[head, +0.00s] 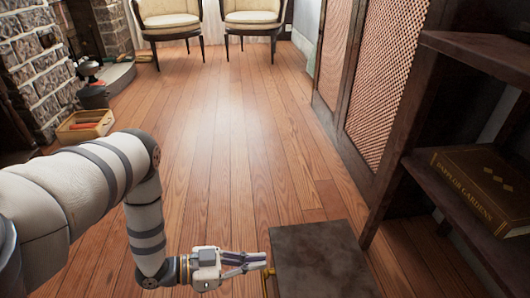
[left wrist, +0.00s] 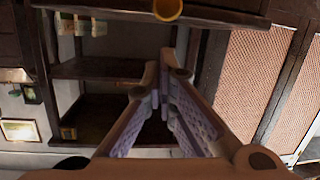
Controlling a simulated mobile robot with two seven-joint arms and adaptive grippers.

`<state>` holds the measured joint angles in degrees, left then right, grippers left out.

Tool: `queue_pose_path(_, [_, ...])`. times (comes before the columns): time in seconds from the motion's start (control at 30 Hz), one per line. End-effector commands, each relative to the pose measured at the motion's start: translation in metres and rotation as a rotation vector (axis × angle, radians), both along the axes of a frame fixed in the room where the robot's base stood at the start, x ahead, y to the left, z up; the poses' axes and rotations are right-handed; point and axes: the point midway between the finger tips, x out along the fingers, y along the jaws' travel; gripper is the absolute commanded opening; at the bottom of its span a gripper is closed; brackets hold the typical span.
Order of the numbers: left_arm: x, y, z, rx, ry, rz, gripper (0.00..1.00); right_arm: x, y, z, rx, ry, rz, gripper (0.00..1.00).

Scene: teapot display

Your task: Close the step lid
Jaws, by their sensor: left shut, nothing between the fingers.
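A dark wooden step with a flat top (head: 322,262) stands at the bottom of the head view, right of my left gripper. A small brass knob (head: 268,272) shows at its left edge. The knob also shows at the top of the left wrist view (left wrist: 167,9), beyond the fingertips. My left gripper (head: 262,261) is shut and empty, its fingertips close beside the knob and the step's left edge. I cannot tell whether they touch. I cannot tell how far the lid is open. My right gripper is out of view.
A dark shelf (head: 465,55) with a thick book (head: 480,185) stands right of the step. A lattice-panelled cabinet (head: 385,75) is behind it. The wooden floor (head: 235,130) is clear up to two cream chairs (head: 168,18) at the back. A stone fireplace (head: 40,70) is at left.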

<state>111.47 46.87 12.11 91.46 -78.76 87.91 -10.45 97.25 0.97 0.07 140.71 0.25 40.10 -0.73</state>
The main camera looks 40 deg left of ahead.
Motion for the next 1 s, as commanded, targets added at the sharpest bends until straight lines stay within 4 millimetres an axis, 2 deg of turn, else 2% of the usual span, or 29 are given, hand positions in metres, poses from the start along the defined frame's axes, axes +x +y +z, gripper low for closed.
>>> queue_pose_path(0.03, [-0.002,0.0,-0.015,0.0,0.007,-0.001,0.0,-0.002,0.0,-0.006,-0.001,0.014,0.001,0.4])
queue_pose_path(0.1, [-0.002,0.001,-0.024,0.0,0.004,-0.001,0.0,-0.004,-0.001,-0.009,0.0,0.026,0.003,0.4])
queue_pose_path(0.4, [-0.003,0.002,-0.049,0.002,0.001,0.0,0.0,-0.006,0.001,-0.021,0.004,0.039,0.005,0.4])
queue_pose_path(1.0, [-0.003,0.002,-0.053,0.001,0.001,0.001,0.0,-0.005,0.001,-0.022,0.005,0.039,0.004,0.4])
